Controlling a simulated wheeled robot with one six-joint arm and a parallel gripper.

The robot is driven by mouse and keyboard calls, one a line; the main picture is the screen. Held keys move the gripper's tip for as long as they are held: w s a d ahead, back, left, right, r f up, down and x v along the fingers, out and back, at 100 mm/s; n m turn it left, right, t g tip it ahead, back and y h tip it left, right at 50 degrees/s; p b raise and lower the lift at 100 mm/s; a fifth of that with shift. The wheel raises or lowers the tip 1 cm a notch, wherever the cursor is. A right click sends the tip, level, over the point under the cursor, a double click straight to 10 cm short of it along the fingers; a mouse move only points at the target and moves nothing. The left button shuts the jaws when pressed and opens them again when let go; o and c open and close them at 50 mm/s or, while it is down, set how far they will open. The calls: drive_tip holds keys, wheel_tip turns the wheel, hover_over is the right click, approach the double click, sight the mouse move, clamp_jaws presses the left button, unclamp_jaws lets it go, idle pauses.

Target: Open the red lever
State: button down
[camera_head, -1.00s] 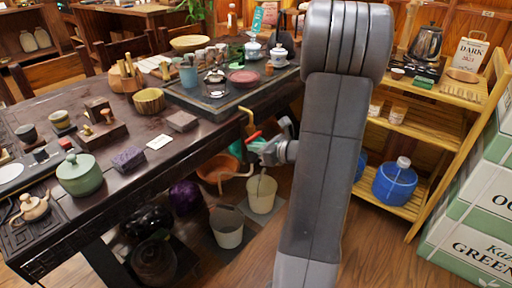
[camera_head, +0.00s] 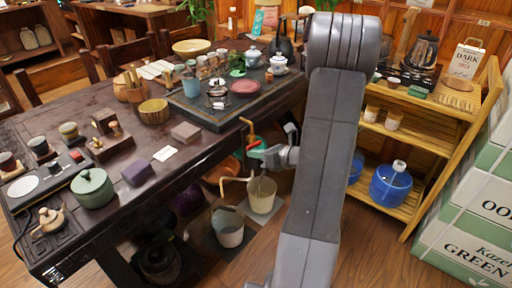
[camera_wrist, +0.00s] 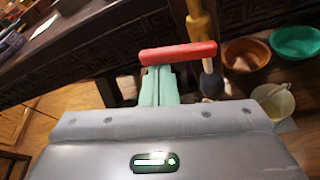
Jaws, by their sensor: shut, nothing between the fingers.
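The red lever (camera_wrist: 178,53) lies nearly level across the wrist view, beside a brass-coloured pipe (camera_wrist: 199,28). My gripper (camera_wrist: 158,72) has its pale teal fingers together, with nothing between them. The fingertips end right at the lever's lower edge, toward its left half; I cannot tell whether they touch it. In the head view my gripper (camera_head: 256,150) is beside the dark table's edge, below the yellow pipe (camera_head: 247,128). A small part of the red lever (camera_head: 253,145) shows there, close to the fingers.
The dark tea table (camera_head: 125,210) with cups and pots fills the left. Below the lever stand a cream bucket (camera_head: 262,197) and a grey bucket (camera_head: 228,235). A wooden shelf (camera_head: 440,124) with a blue jug (camera_head: 391,187) is at right, beside stacked boxes (camera_head: 475,225).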

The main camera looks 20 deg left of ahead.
sight(258, 144)
wheel_tip(258, 144, up, 2)
drive_tip(key=m+p, duration=0.1)
drive_tip(key=p, duration=0.2)
drive_tip(key=m+g+p, duration=0.1)
drive_tip(key=p, duration=0.2)
drive_tip(key=shift+w+d+r+m+y, duration=0.1)
drive_tip(key=shift+r+m+y, duration=0.1)
drive_tip(key=shift+m+y, duration=0.15)
drive_tip(key=m+p, duration=0.1)
drive_tip(key=p, duration=0.1)
drive_tip(key=r+m+y+p, duration=0.1)
drive_tip(key=p, duration=0.1)
drive_tip(key=shift+w+d+g, duration=0.1)
drive_tip(key=shift+w+g, duration=0.15)
drive_tip(key=shift+g, duration=0.15)
drive_tip(key=m+p, duration=0.1)
drive_tip(key=w+m+y+p, duration=0.1)
drive_tip(key=m+p, duration=0.1)
drive_tip(key=r+m+g+p, duration=0.1)
drive_tip(key=shift+w+d+m+y+p, duration=0.3)
drive_tip(key=shift+m+y+p, duration=0.05)
drive_tip(key=shift+s+f, duration=0.1)
